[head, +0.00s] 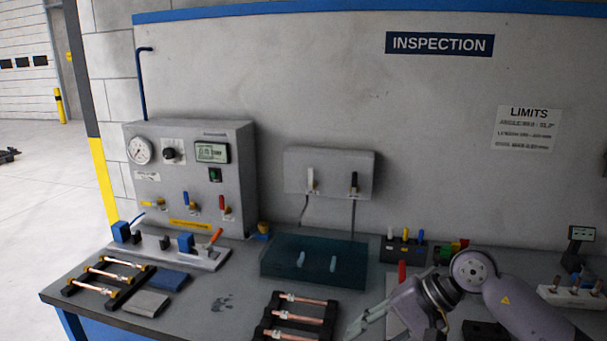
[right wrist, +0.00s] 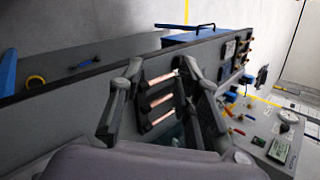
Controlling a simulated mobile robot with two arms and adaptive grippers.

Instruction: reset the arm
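My right arm comes in from the lower right of the head view. Its gripper (head: 368,318) hangs over the front of the bench, just right of a black rack of copper tubes (head: 303,315). In the right wrist view the two fingers of the right gripper (right wrist: 162,66) stand wide apart with nothing held between them. The copper tubes (right wrist: 160,101) show beyond and between the fingers, apart from them as far as I can tell. My left gripper is in neither view.
Another tube rack (head: 108,284) lies at the bench's left, near a clamp fixture (head: 180,250) and a gauge panel (head: 240,170). A dark teal tray (head: 315,275) lies mid-bench. Small colored-handled items (head: 403,248) and a white block (head: 572,296) stand toward the right.

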